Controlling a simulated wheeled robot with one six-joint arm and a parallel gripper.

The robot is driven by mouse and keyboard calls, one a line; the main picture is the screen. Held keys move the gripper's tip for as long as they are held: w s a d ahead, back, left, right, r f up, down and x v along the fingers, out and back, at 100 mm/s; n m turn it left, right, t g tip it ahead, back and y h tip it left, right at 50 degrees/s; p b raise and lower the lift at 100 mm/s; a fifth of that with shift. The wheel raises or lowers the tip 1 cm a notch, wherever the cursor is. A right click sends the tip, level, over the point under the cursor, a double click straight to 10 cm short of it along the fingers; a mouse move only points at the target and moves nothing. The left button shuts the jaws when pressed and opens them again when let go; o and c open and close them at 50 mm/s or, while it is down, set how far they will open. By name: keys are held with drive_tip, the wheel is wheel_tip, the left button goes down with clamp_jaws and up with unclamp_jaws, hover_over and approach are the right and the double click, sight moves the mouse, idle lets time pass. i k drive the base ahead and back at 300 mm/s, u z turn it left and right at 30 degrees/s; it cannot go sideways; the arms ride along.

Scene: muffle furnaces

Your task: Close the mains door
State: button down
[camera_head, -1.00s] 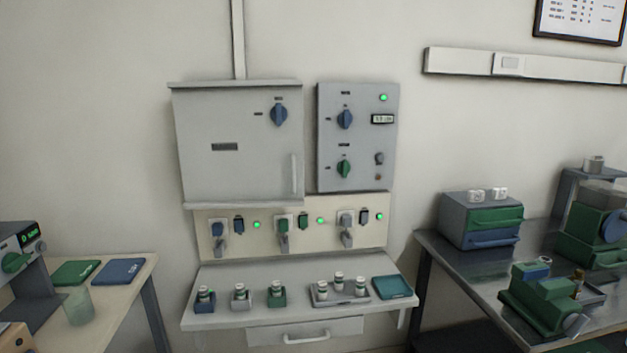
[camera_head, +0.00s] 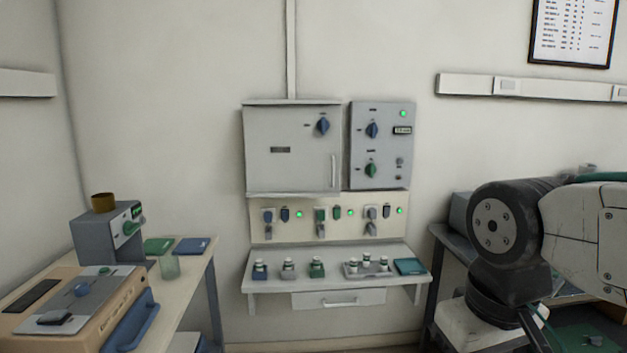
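The mains door (camera_head: 290,165) is the light grey front of the wall cabinet, left of a grey control panel (camera_head: 378,150). It has a vertical handle (camera_head: 334,171) near its right edge and a blue rotary knob (camera_head: 323,126) at upper right. The door looks flat across the cabinet front, with no clear gap; whether it is latched I cannot tell. My arm shows large at the right, apart from the cabinet in the picture. My gripper is not in view.
A socket panel (camera_head: 260,232) and a narrow shelf (camera_head: 260,274) with small pots sit below the door. A left bench (camera_head: 190,265) holds machines; a metal bench (camera_head: 440,232) stands right, partly hidden by my arm. The wall left of the cabinet is clear.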

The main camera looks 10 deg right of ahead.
sight(287, 155)
drive_tip(key=u, duration=0.05)
drive_tip(key=i, duration=0.9)
drive_tip(key=z, duration=0.35)
